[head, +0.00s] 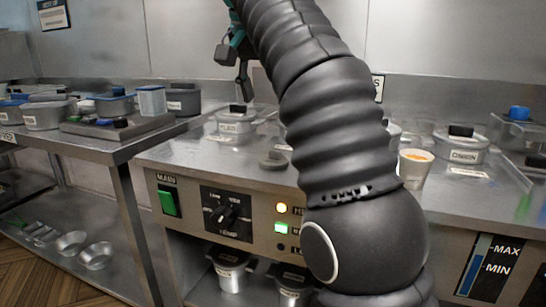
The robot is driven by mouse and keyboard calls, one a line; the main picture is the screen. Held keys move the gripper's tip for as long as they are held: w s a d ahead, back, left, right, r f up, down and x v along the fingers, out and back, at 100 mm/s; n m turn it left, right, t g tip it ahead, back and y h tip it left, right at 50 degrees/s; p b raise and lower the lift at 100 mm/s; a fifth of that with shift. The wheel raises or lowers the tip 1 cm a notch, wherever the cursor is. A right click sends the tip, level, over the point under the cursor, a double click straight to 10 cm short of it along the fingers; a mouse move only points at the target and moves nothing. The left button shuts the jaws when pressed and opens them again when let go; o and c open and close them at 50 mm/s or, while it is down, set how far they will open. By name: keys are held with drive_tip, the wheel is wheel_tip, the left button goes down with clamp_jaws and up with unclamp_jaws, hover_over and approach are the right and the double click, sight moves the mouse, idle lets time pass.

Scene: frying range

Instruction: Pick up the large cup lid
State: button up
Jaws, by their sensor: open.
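My gripper (234,74) hangs at the upper middle of the head view, dark with teal parts, its fingers apart and empty. It appears above the back of the counter, near a clear container with a black handle (236,121). A small round grey lid-like piece with a raised knob (273,160) lies on the steel counter, below and right of the gripper in the picture. I cannot tell whether it is the large cup lid. A white cup with orange contents (415,167) stands right of my arm. My arm hides the counter's middle.
The steel counter (190,155) has a control panel with a knob (227,215) on its front. Lidded tubs (45,112) crowd the left table. More containers (461,145) stand at the right. Metal cups (231,272) sit on the shelf below.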

sight(274, 151)
drive_tip(key=shift+x, duration=6.8)
drive_tip(key=shift+s, duration=0.2)
drive_tip(key=c, duration=0.8)
